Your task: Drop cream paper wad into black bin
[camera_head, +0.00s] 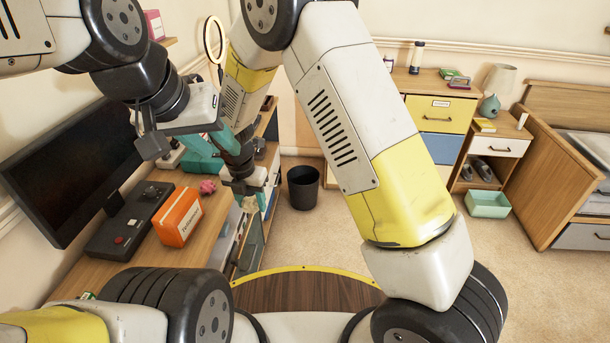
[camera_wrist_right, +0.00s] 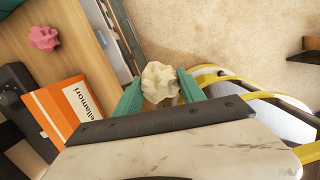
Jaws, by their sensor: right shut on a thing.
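The cream paper wad (camera_wrist_right: 160,82) is crumpled and sits between the two teal fingertips of my right gripper (camera_wrist_right: 158,92) in the right wrist view. In the head view the wad (camera_head: 249,204) shows small below my right gripper (camera_head: 250,197), in front of the desk's drawer side. My right gripper is shut on it. The black bin (camera_head: 303,188) stands upright on the carpet, to the right of the wad and apart from it. My left gripper (camera_head: 203,154) is over the desk; its finger gap is not clear.
The wooden desk (camera_head: 107,258) holds a monitor (camera_head: 70,170), a black control box (camera_head: 128,222), an orange box (camera_head: 178,216) and a pink wad (camera_head: 207,187). A drawer cabinet (camera_head: 438,118) stands behind the bin. Open carpet lies right of the bin, with a green tray (camera_head: 487,204) farther off.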

